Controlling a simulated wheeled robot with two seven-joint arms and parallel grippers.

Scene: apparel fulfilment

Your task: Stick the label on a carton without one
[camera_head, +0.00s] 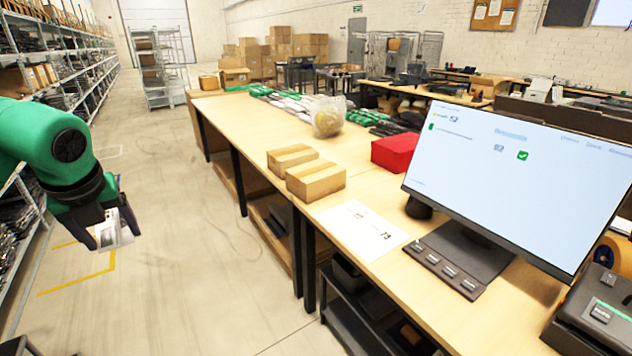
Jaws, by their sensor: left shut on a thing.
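My left gripper (107,240) hangs at the left over the open floor, shut on a white label (114,231) with dark print. The label is well apart from the table. Two brown cartons stand side by side on the table (245,116): a nearer one (316,180) and a farther one (291,158). No label shows on the faces I can see; their other sides are hidden. My right gripper is not in view.
A white printed sheet (362,230) lies in front of the cartons. A red box (396,153), a clear bag with yellowish contents (327,118) and a monitor (515,180) also stand on the table. Shelves (60,60) line the left. The floor between is clear.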

